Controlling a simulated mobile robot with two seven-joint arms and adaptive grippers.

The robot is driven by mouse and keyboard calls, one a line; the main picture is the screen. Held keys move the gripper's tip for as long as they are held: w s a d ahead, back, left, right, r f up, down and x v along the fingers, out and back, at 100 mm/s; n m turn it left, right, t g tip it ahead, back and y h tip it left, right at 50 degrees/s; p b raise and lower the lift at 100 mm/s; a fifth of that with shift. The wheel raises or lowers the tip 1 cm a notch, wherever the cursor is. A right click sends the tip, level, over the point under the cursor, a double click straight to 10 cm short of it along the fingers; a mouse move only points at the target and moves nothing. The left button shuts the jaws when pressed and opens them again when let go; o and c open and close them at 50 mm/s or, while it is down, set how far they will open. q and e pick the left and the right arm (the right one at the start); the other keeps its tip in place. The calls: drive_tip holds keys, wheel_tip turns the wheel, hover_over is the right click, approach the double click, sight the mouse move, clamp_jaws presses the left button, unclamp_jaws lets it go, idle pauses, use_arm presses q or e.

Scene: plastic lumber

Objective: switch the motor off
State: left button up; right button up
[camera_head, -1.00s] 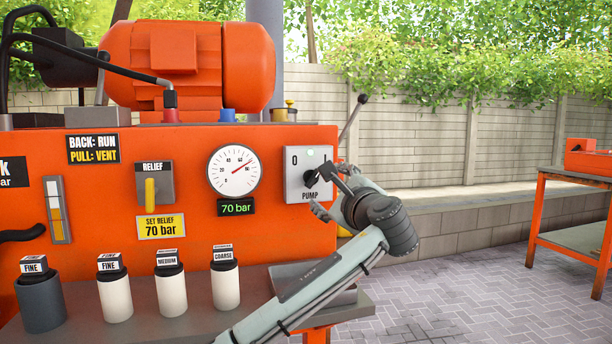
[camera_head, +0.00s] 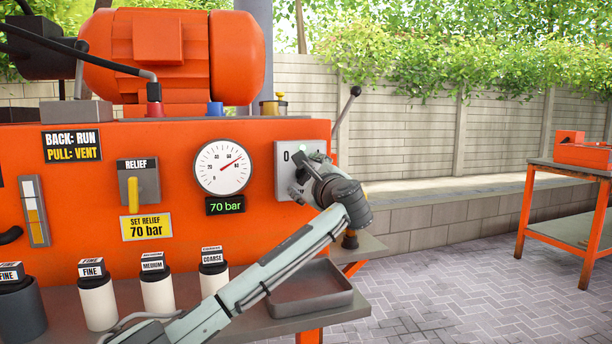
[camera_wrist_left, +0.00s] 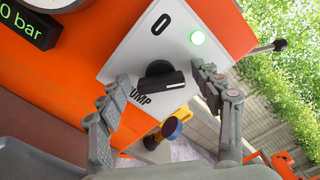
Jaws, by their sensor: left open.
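The PUMP switch panel (camera_head: 287,165) is a pale plate on the right end of the orange power unit, with a 0 at its upper left. In the left wrist view its black rotary knob (camera_wrist_left: 160,80) has a white line pointing right, away from the 0. A green lamp (camera_wrist_left: 197,38) glows on the plate. My left gripper (camera_wrist_left: 157,92) is open, with one finger on each side of the knob; I cannot tell whether they touch it. In the head view the left gripper (camera_head: 305,172) covers most of the knob. The orange motor (camera_head: 165,55) sits on top.
A gauge (camera_head: 222,167) and a 70 bar display (camera_head: 225,206) are left of the switch. The yellow RELIEF lever (camera_head: 132,194) is further left. A ball-ended lever (camera_head: 346,110) rises behind the panel. Labelled cups and a grey tray (camera_head: 310,305) are on the shelf below.

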use_arm(q)
drive_tip(key=c, duration=1.2)
